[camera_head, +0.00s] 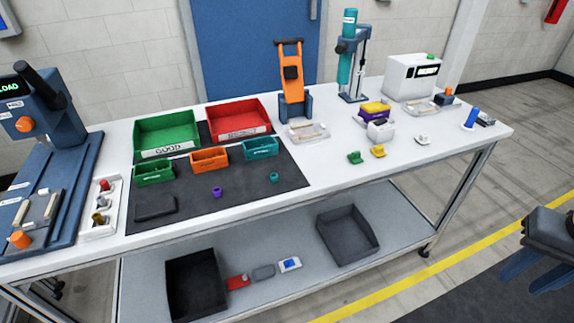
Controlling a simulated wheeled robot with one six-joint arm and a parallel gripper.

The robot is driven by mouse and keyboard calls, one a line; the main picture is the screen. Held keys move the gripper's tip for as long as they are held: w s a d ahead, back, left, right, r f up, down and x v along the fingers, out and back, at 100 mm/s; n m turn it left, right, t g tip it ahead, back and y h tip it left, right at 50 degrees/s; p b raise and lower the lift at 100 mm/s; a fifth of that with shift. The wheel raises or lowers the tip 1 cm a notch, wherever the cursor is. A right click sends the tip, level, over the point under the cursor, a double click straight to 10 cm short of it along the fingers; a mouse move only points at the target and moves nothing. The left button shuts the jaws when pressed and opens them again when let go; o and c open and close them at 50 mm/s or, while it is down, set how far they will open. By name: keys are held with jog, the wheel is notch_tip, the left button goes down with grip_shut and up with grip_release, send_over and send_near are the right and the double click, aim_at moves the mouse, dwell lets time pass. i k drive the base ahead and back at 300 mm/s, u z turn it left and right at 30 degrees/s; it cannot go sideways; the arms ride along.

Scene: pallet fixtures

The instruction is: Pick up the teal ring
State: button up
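A small teal ring (274,176) lies on the dark mat near its right part, in front of the small teal bin. My gripper (536,273) is at the right edge of the view, in front of and well away from the table. Its two blue-grey fingers stand apart with nothing visible between them. The gripper is far from the ring, and part of it is cut off by the frame edge.
The dark mat (240,201) also carries a small purple piece (216,192). Behind stand small green (154,173), orange (209,160) and teal (261,148) bins. A green and a yellow piece lie to the right. The white tabletop's front right is clear.

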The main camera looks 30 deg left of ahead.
aim_at(274, 177)
jog(key=u, duration=0.3)
jog(key=i, duration=0.55)
jog(key=u, duration=1)
jog(key=i, duration=0.45)
jog(key=u, duration=0.6)
